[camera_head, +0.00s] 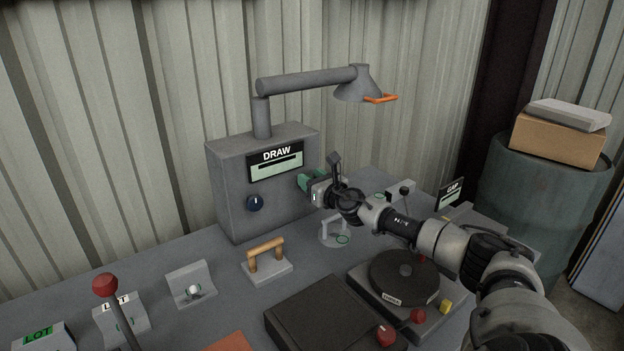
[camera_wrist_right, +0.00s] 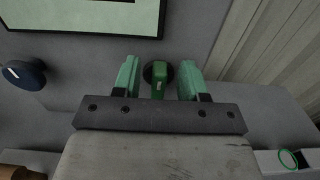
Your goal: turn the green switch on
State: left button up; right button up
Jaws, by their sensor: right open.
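The green switch (camera_wrist_right: 159,84) is a small green lever on a dark round base on the front of the grey box (camera_head: 228,190). In the right wrist view it stands between the two green fingers of my right gripper (camera_wrist_right: 158,76), with a gap on each side. My right gripper is open. In the head view my right gripper (camera_head: 308,183) is at the right part of the box front, below the DRAW panel (camera_head: 275,163), and it hides the switch. My left gripper is not in view.
A dark blue knob (camera_head: 255,203) sits on the box left of my gripper. A grey lamp arm (camera_head: 305,80) reaches out above. A wooden handle (camera_head: 266,252) and a black turntable (camera_head: 404,278) are on the bench. A drum (camera_head: 535,190) stands at right.

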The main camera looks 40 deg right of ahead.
grip_shut()
jog(key=m, duration=0.6)
jog(key=d+f+m+p, duration=0.1)
jog(key=m, duration=0.5)
jog(key=d+f+m, duration=0.1)
jog(key=m, duration=0.5)
jog(key=shift+s+d+f, duration=0.15)
jog(key=shift+d+f, duration=0.05)
jog(key=shift+d, duration=0.05)
jog(key=shift+f, duration=0.1)
dwell(0.6)
grip_release()
